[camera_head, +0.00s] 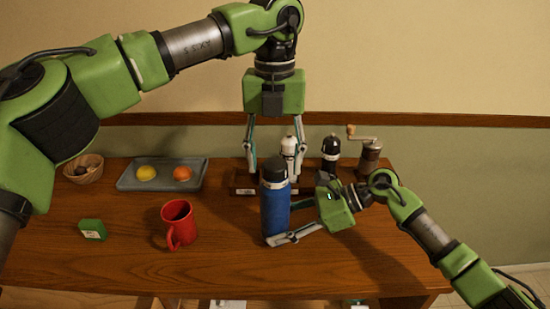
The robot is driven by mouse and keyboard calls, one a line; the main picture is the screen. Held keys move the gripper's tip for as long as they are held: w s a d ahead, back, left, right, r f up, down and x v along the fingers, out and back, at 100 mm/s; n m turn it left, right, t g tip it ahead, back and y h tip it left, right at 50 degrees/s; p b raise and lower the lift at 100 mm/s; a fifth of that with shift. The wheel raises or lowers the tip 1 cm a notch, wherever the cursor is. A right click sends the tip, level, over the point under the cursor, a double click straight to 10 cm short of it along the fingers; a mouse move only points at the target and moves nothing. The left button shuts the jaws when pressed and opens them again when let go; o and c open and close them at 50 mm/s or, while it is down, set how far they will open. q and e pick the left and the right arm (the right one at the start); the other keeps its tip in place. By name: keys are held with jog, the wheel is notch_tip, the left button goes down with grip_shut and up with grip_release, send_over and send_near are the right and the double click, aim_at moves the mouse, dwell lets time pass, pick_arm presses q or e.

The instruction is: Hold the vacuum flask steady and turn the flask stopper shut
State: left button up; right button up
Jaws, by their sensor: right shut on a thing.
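The blue vacuum flask (276,213) stands upright on the wooden counter near the middle of the head view. Its dark flask stopper (274,171) sits on top. My left gripper (273,168) points straight down above the flask. Its fingers are spread wide, one on each side of the stopper, with gaps visible. It appears empty. Whether the stopper is fully seated cannot be told.
A grey tray (129,180) with yellow and orange fruit and a small basket (83,168) lie behind. A white mill (289,150), a black mill (330,155) and a grinder (369,157) stand at the back.

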aim_at(275, 162)
pick_arm(q)
notch_tip(275, 162, up, 12)
dwell(0.7)
pick_arm(e)
jog(key=o, duration=0.9)
